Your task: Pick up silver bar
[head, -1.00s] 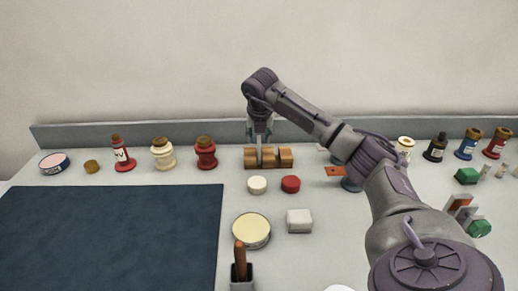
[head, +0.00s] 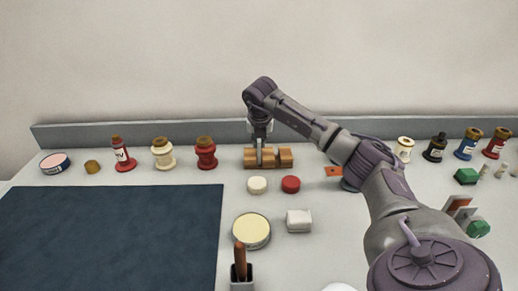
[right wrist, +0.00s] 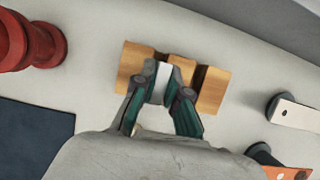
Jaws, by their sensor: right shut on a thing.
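The silver bar stands in a slot of a brown wooden block (head: 285,158) at the back of the table; it shows as a pale narrow strip (right wrist: 162,78) in the right wrist view. My right gripper (head: 259,150) is over the left part of the block, pointing down. In the right wrist view its two fingers (right wrist: 161,86) are shut on the silver bar, one on each side. The block (right wrist: 212,90) is directly beneath the fingers. The bar's lower part is hidden in the block. My left gripper is not in view.
A dark blue mat (head: 110,235) covers the front left. A grey ledge (head: 100,131) runs along the back.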

